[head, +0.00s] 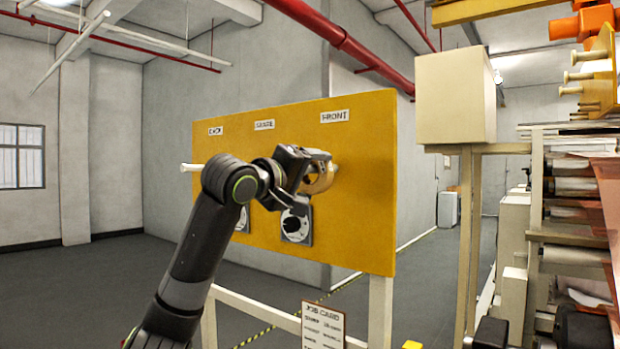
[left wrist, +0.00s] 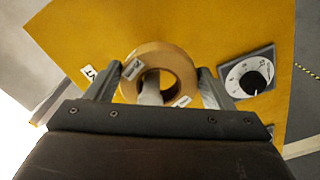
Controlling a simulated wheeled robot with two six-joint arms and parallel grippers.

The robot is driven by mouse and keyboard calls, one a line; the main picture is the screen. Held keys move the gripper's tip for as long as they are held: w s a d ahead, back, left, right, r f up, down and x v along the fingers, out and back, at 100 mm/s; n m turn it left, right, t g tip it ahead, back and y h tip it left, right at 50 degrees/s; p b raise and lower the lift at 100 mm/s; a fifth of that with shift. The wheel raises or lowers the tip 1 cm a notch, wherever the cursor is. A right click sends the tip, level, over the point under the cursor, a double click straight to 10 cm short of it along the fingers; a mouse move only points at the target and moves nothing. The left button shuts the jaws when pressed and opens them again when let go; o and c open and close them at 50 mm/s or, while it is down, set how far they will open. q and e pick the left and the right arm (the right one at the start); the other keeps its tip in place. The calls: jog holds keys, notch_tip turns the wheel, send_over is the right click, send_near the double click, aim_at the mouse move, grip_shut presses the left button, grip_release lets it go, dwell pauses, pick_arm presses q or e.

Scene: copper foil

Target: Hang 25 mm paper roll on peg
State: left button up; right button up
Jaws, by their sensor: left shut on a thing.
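The paper roll (head: 322,181) is a tan ring in front of the yellow board (head: 366,222), below the FRONT label (head: 335,116). My left gripper (head: 311,178) is shut on it. In the left wrist view, the roll (left wrist: 181,64) sits between the two fingers of my left gripper (left wrist: 158,85). A pale peg (left wrist: 152,90) shows through the roll's hole; I cannot tell how far the roll is around it. Another pale peg (head: 188,167) sticks out at the board's left, below the BACK label (head: 215,131). My right gripper is not in view.
A dial (head: 297,226) is on the board below the roll; it also shows in the left wrist view (left wrist: 246,77). A job card (head: 323,325) hangs below the board. A machine with rollers and copper foil (head: 605,200) stands at the right. The floor at left is clear.

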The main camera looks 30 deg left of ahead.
pick_arm(q)
jog(key=o, duration=1.1)
jog(key=shift+c, duration=0.2)
jog(key=shift+s, duration=0.25)
jog(key=s+a+b, duration=0.1)
jog(key=s+b, duration=0.7)
jog(key=s, duration=0.9)
jog(key=shift+a+b, duration=0.2)
jog(key=shift+b, duration=0.1)
